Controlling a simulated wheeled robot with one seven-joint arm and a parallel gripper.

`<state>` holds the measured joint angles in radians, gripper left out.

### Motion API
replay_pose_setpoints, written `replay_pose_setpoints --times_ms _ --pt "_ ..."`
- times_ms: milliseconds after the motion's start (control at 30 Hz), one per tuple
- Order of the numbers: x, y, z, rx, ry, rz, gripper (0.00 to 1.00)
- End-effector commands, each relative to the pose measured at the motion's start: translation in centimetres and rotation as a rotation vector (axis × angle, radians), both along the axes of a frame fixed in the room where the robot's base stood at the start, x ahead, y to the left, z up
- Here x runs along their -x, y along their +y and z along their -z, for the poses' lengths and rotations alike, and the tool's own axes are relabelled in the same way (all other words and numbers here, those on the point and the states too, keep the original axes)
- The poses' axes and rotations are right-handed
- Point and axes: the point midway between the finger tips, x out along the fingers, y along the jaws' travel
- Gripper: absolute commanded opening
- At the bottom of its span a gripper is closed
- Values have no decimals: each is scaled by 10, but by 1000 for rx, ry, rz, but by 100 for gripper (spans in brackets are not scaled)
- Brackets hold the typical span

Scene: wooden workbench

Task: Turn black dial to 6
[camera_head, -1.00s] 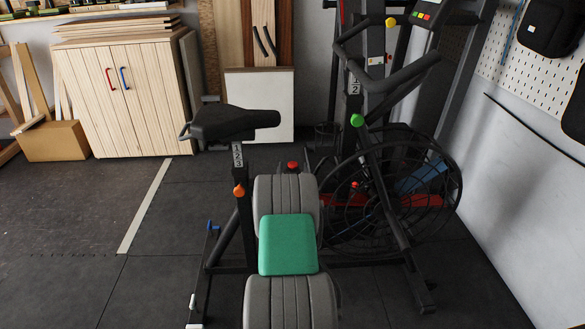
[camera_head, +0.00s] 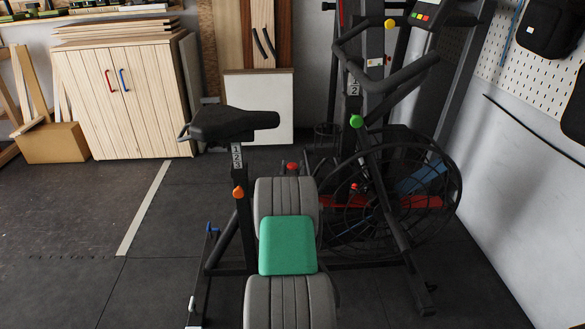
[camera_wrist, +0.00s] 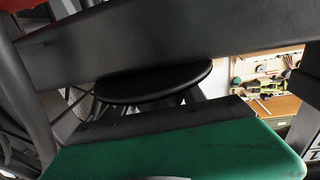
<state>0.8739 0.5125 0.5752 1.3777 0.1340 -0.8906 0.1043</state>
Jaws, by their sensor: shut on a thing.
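A dark, flat disc-like part (camera_wrist: 155,85) sits in the middle of the wrist view, under a broad black bar (camera_wrist: 160,45). It looks like the black dial, but no numbers or pointer show on it. My gripper (camera_wrist: 165,115) shows as a green body with a black front edge, close against the disc. Its fingertips are hard to make out; it is shut on the disc. In the head view my grey and green arm reaches toward the exercise bike (camera_head: 393,235), and my gripper and the dial cannot be picked out there.
The bike has a black saddle (camera_head: 232,123), an orange knob (camera_head: 239,192), a green knob (camera_head: 357,121), a yellow knob (camera_head: 390,23) and a red knob (camera_head: 292,167). A wooden cabinet (camera_head: 130,95) stands at the back left. The floor at the left (camera_head: 75,205) is clear.

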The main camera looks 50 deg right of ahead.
Motion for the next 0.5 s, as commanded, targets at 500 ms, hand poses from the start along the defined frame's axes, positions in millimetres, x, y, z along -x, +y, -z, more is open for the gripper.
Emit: replay_pose_setpoints --times_ms 500 --pt "0 0 5 2 1 57 7"
